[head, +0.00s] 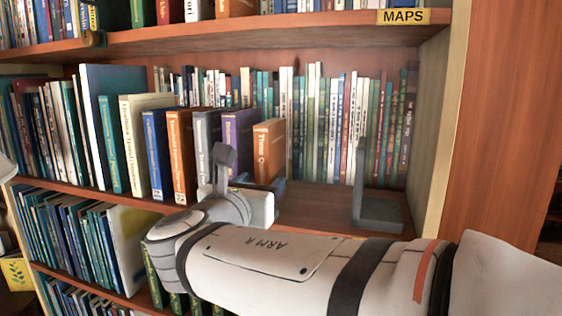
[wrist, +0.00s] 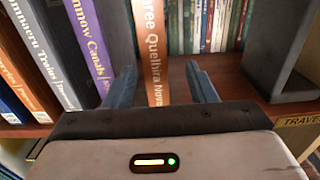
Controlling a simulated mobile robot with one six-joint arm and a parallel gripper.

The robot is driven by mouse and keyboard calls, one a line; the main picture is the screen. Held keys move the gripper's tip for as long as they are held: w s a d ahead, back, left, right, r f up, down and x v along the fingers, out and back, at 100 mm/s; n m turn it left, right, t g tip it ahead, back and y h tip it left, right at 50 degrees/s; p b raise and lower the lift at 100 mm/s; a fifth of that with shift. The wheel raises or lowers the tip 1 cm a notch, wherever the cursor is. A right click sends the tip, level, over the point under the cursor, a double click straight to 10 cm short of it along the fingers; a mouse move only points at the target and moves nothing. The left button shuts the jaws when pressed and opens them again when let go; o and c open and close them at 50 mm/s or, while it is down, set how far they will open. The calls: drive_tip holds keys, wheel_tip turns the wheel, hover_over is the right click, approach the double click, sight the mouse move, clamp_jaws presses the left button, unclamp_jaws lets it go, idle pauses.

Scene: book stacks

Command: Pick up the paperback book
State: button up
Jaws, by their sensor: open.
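A short, thin orange book (head: 269,148) stands upright at the right end of the front row on the middle shelf. Its spine starts with "Three", and it is probably the paperback. In the wrist view the orange book (wrist: 152,50) rises between the two blue fingers of my gripper (wrist: 164,80). The fingers are open, one to each side of its lower spine; I cannot tell whether either touches it. In the head view my gripper (head: 266,188) is at the foot of the book, partly hidden by my wrist.
A purple book (head: 238,130) stands just left, with grey, orange and blue books beyond. A dark grey bookend (head: 378,205) stands to the right, with bare shelf (head: 315,205) between. Thin books (head: 330,125) line the back. An upper shelf board (head: 250,35) runs above.

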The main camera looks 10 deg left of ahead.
sight(271, 166)
drive_tip(key=w+p, duration=0.1)
drive_tip(key=w, duration=0.1)
drive_tip(key=w+p, duration=0.1)
drive_tip(key=w, duration=0.2)
drive_tip(key=w+p, duration=0.1)
drive_tip(key=w, duration=0.1)
drive_tip(key=shift+w+d+r, duration=0.1)
drive_tip(key=shift+w+r, duration=0.25)
drive_tip(key=shift+r, duration=0.05)
drive_tip(key=shift+w, duration=0.3)
drive_tip(key=shift+s, duration=0.1)
drive_tip(key=shift+c, duration=0.3)
clamp_jaws()
